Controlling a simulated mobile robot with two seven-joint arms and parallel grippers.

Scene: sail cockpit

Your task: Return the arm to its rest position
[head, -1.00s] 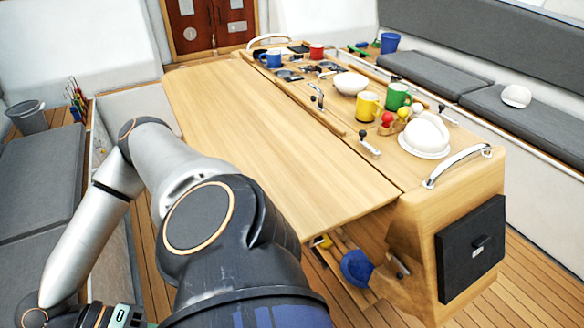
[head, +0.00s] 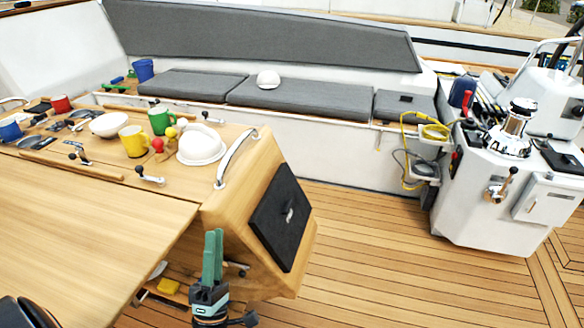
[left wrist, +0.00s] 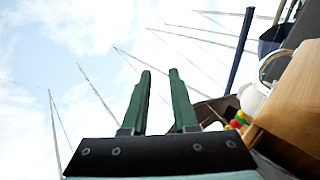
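My left gripper (head: 213,255) stands in front of the near end of the table in the head view, with its green fingers pointing up. In the left wrist view, the two fingers (left wrist: 160,72) are apart with only sky between them, so the gripper is open and empty. It appears clear of the table end, though the exact gap cannot be told. A black part of my arm shows at the lower left corner of the head view. My right gripper is in neither view.
The deck (head: 400,260) to the right is clear up to a white console (head: 500,200).

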